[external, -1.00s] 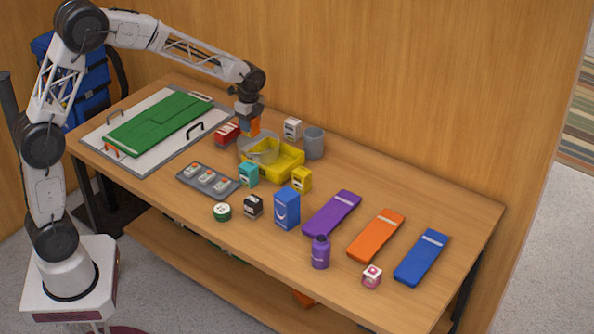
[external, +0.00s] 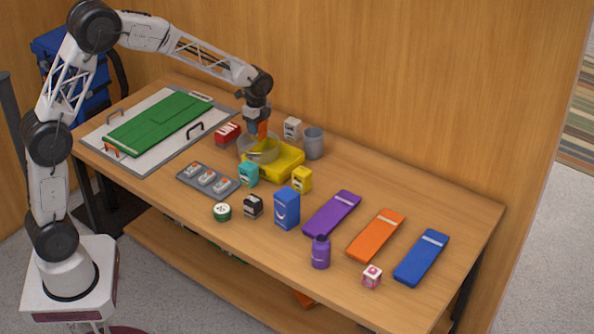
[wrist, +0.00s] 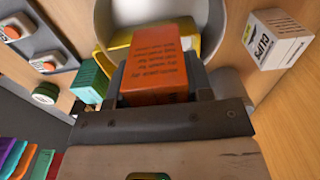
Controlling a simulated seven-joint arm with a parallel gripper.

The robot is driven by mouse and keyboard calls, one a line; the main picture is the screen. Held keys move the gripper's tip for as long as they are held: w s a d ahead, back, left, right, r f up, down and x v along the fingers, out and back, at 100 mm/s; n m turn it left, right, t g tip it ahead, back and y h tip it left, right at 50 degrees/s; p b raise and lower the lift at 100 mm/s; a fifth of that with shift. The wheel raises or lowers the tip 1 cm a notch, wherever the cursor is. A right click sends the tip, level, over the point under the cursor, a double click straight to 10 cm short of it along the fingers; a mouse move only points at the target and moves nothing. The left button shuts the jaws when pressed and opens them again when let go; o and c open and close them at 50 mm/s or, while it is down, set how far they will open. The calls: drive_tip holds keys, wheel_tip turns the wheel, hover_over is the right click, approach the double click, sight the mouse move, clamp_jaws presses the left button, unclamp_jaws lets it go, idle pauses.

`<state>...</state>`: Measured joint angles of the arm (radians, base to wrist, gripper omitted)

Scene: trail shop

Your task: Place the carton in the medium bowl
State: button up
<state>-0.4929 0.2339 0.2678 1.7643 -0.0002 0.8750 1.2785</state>
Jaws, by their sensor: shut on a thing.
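My gripper (external: 259,119) is shut on an orange carton (wrist: 160,72) with dark print. In the external view, the carton (external: 262,130) hangs above grey bowls at the back of the table. One grey bowl (external: 262,157) overlaps the yellow tray, and another grey rim (external: 241,146) shows behind it to the left. I cannot tell whether they are nested or which is the medium one. In the wrist view, a pale bowl wall (wrist: 105,22) shows beyond the carton. The carton hides part of the bowl, and I cannot tell whether they touch.
A yellow tray (external: 290,160) sits beside the bowls. A grey cup (external: 314,145), a white box (external: 292,128), a red box (external: 226,134) and a teal box (external: 248,174) stand close by.

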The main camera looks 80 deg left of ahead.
drive_tip(key=shift+f, duration=0.6)
drive_tip(key=shift+f, duration=0.5)
drive_tip(key=o, duration=1)
drive_tip(key=shift+r, duration=0.15)
wheel_tip(320, 180, up, 13)
drive_tip(key=shift+f, duration=0.15)
drive_tip(key=shift+d, duration=0.1)
idle(0.5)
